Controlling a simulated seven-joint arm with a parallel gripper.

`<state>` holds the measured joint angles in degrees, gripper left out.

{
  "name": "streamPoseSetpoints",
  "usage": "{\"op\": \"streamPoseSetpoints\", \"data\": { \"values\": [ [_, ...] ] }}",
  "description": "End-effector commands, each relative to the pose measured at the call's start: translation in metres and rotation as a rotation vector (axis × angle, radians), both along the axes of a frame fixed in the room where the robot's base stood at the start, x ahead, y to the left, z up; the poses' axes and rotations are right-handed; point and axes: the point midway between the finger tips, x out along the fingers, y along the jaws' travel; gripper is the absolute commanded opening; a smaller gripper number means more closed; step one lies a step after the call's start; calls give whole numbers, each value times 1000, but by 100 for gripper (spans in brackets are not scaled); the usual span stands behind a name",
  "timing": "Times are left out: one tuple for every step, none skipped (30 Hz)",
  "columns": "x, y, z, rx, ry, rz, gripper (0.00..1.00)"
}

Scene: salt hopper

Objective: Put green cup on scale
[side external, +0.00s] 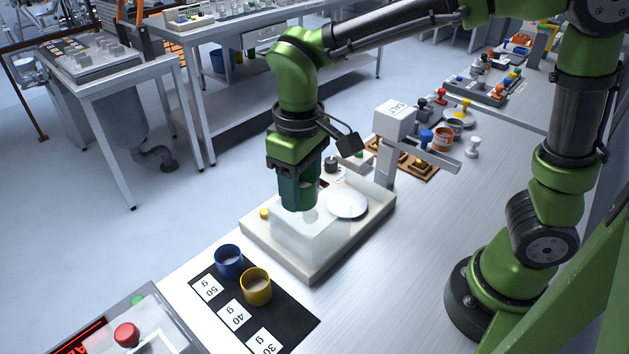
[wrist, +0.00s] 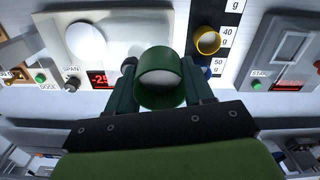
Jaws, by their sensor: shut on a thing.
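My gripper (side external: 291,172) is shut on the green cup (side external: 299,195), held upright; in the wrist view the cup (wrist: 161,96) sits between the two fingers (wrist: 165,86) with white material inside. The scale (side external: 318,268) is a cream base with a round white pan (side external: 348,204) and a clear, box-like shield (side external: 305,235). The cup is up at the shield's top, left of the pan; whether it touches the shield I cannot tell. In the wrist view the pan (wrist: 86,41) is left of the cup, and a red display (wrist: 101,81) is partly hidden.
A black mat (side external: 283,325) with weight labels holds a blue cup (side external: 229,261) and a yellow cup (side external: 256,287). A white salt hopper (side external: 394,119) stands behind the scale. A panel with a red button (side external: 126,335) is at the lower left. The bench right of the scale is clear.

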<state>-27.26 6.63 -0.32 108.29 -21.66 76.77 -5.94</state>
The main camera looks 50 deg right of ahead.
Motion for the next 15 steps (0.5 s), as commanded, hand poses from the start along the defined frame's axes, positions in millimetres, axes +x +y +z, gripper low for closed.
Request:
{"op": "streamPoseSetpoints", "data": {
  "values": [
    [9, -25, 0, 0, -1, -72, 21],
    [13, -38, 0, 0, -1, -110, 21],
    [16, -56, 0, 0, 0, -160, 21],
    [19, -68, 0, 0, 0, -195, 21],
    [21, -80, 0, 0, 0, -229, 21],
    [23, -94, 0, 0, 0, -269, 21],
    [23, -103, 0, 1, 0, -296, 21],
    [24, -112, 0, 1, 0, -319, 21],
    [24, -122, 0, 1, 0, -349, 21],
    [24, -130, 0, 1, 0, -369, 21],
    [24, -136, 0, 1, 0, -388, 21],
    [24, -144, 0, 2, -1, -411, 21],
    [23, -150, 0, 2, -1, -427, 21],
    [23, -156, 0, 2, -1, -443, 21],
    [22, -162, 0, 2, -1, -462, 21]
  ]
}}
